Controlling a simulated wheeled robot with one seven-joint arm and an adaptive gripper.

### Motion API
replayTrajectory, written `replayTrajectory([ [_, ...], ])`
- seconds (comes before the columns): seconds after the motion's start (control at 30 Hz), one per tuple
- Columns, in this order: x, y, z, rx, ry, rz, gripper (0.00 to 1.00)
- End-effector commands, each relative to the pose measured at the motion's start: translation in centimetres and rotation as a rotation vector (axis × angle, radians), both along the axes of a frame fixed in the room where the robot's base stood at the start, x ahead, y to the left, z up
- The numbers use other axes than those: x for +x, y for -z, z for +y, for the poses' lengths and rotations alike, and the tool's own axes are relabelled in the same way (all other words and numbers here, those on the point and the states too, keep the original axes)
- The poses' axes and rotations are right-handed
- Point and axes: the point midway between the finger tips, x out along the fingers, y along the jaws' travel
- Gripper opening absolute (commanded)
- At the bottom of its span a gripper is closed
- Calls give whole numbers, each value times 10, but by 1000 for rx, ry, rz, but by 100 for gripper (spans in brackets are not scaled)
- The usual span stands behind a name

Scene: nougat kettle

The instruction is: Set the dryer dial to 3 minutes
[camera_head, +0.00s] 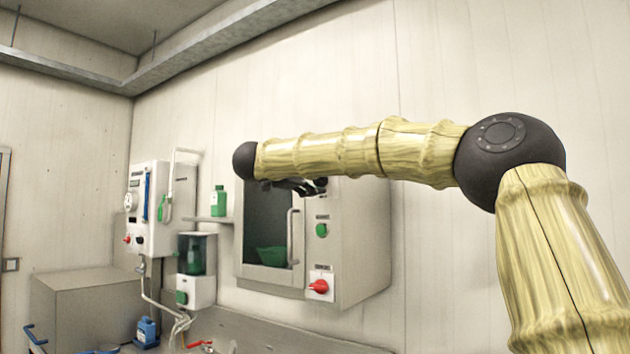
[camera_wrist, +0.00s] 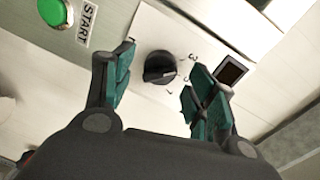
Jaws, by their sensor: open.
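The dryer is the grey wall cabinet (camera_head: 350,240) with a dark glass door. In the wrist view its black dial (camera_wrist: 158,68) sits on a pale plate with small numbers on its right side. A 3 is readable at the upper right; the others are too small to be sure of. A light mark on the dial faces right, below the 3. My gripper (camera_wrist: 163,60) is open, with one finger on each side of the dial and gaps visible on both. In the head view my gripper (camera_head: 295,185) is partly hidden by my arm, at the cabinet's upper front.
A green button (camera_wrist: 55,13) labelled START lies left of the dial; it also shows on the cabinet (camera_head: 321,230). A red knob (camera_head: 319,287) is below it. The door handle (camera_head: 291,238) stands out to the left. A shelf with a green bottle (camera_head: 218,201) is further left.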

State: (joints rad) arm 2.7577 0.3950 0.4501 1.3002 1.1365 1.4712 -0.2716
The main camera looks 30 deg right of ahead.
Motion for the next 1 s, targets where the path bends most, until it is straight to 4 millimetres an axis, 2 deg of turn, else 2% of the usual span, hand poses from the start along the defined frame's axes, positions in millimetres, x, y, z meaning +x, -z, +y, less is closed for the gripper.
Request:
replayTrajectory([
  [0.3, -22, -5, 54, -2, -1, -1, 57],
  [0.5, -34, -7, 81, -2, -1, -1, 57],
  [0.7, -39, -7, 94, 0, 0, 0, 57],
  [1.0, -40, -7, 97, 0, 0, 0, 57],
])
